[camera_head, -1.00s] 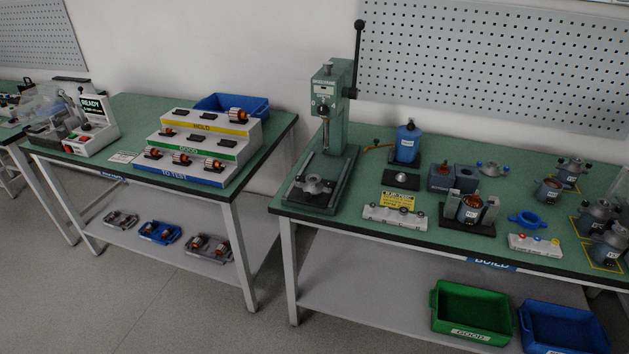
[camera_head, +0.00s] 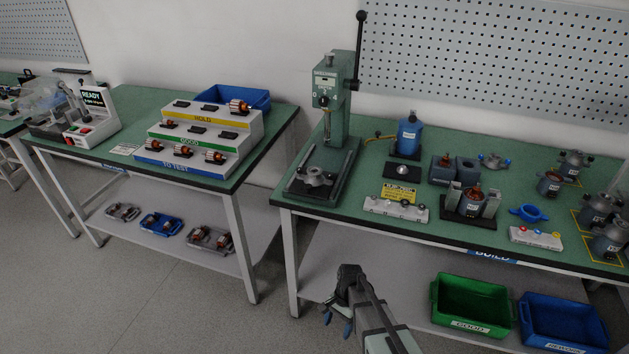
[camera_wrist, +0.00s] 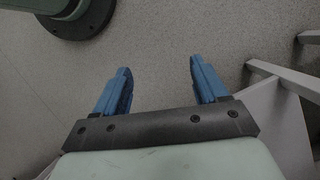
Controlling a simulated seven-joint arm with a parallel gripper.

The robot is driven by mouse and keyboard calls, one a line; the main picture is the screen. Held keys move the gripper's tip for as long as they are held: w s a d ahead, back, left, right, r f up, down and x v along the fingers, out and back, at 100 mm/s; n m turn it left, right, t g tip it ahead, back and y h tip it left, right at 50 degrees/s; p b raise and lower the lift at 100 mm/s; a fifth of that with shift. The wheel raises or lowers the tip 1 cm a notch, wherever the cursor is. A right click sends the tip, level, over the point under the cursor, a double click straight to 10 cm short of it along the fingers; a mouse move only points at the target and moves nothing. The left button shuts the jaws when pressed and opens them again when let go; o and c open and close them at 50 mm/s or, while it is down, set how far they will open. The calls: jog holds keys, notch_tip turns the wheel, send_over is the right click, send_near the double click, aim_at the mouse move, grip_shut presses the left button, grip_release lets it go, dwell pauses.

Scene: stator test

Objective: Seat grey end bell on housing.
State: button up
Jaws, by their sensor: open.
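A grey flanged part that looks like an end bell (camera_head: 494,160) lies at the back of the right bench, with blue at its sides. Another grey flanged part (camera_head: 315,177) sits on the bed of the green press (camera_head: 330,110). A dark housing (camera_head: 468,204) with copper showing at its top stands upright in a black-based holder with grey side blocks (camera_head: 490,206). Which grey part is the task's end bell I cannot tell. My gripper (camera_head: 338,322) is in front of the bench, below its top and away from these parts. In the wrist view its blue fingers (camera_wrist: 160,76) are apart and empty.
A blue ring-like part (camera_head: 528,213), a white block with coloured buttons (camera_head: 536,238) and several motor units (camera_head: 597,209) are on the right bench. A green bin (camera_head: 470,306) and blue bin (camera_head: 562,328) stand on its lower shelf. Floor between the benches is clear.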

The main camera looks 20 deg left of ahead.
jog(key=w+a+r+m, duration=0.1)
jog(key=w+a+r, duration=0.2)
jog(key=a+r, duration=0.4)
jog(key=w+a+r+m, duration=0.1)
jog(key=w+a+r, duration=0.3)
jog(key=a, duration=0.5)
jog(key=w+a+r+m+t, duration=0.1)
jog(key=w+a+r+m, duration=0.15)
jog(key=a+r, duration=0.4)
jog(key=w+a+r+m+y, duration=0.1)
jog(key=w+a+r, duration=0.2)
jog(key=r, duration=0.7)
jog(key=w+a+r+m+t, duration=0.1)
jog(key=w+a+r+m, duration=0.2)
jog(key=r, duration=0.5)
notch_tip(320, 180, up, 15)
jog(key=m+t+h, duration=0.2)
jog(key=m, duration=0.3)
send_over(314, 167)
jog(key=s, duration=0.2)
jog(key=shift+w+d+f, duration=0.1)
jog(key=shift+d+f, duration=0.1)
jog(key=shift+f, duration=1.2)
jog(key=shift+w+d+f, duration=0.1)
jog(key=shift+d+f, duration=0.05)
jog(key=shift+f, duration=1.2)
jog(key=shift+f, duration=0.35)
jog(key=shift+f, duration=1.95)
